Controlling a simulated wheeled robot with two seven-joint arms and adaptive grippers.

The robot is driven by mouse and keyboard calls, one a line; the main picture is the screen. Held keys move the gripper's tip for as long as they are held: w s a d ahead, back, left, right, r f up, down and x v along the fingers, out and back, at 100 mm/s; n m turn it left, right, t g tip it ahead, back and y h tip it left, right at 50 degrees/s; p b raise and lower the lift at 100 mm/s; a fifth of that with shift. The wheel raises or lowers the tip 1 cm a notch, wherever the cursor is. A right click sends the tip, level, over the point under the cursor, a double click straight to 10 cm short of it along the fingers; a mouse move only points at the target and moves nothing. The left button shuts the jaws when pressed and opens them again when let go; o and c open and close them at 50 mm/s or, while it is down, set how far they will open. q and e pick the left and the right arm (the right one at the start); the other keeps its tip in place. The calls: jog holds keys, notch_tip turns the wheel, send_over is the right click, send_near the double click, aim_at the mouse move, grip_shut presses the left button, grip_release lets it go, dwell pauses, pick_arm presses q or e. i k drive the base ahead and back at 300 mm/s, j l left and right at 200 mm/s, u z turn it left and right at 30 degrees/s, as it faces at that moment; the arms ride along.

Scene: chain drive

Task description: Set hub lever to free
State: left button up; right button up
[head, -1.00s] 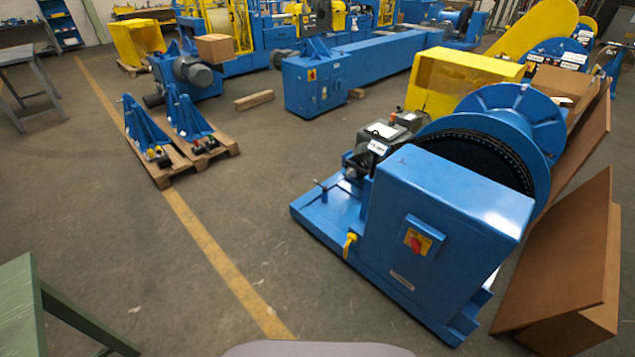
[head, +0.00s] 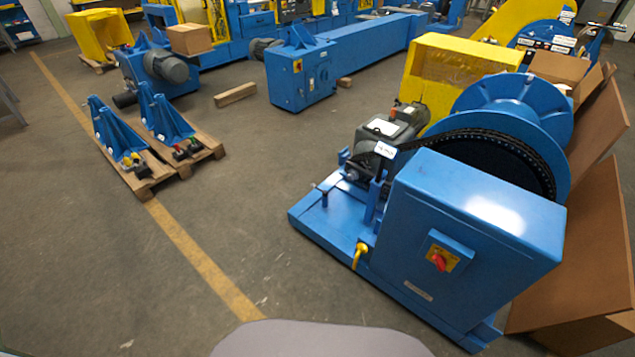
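The blue chain-drive machine stands at the right in the head view, with a blue housing (head: 470,225), a large blue drum (head: 515,105) and a dark chain (head: 490,135) around it. A yellow handle (head: 360,256) hangs at the front left of the housing. A small dark T-shaped handle (head: 323,195) stands on the blue base plate (head: 318,228). A red rotary switch (head: 439,262) on a yellow plate is on the housing front. I cannot tell which part is the hub lever or read its setting. Neither of my grippers is in view.
Brown boards (head: 585,250) lean at the machine's right side. A yellow guard (head: 462,78) stands behind it. Pallets with blue brackets (head: 165,118) and a wooden beam (head: 236,95) lie on the floor. The floor left of the machine is clear, with a yellow line (head: 195,255).

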aim_at(324, 192)
jog(key=i+j+z, duration=0.25)
jog(key=i+j, duration=0.15)
jog(key=j, duration=0.2)
jog(key=i+j+z, duration=0.1)
jog(key=j, duration=0.2)
jog(key=i+j+z, duration=0.1)
jog(key=j, duration=0.25)
jog(key=i+j+z, duration=0.1)
jog(key=i+j, duration=0.15)
jog(key=i+j+z, duration=0.15)
jog(key=j, duration=0.3)
jog(key=i+j+z, duration=0.1)
jog(key=j, duration=0.25)
jog(key=i+j+z, duration=0.1)
jog(key=j, duration=0.3)
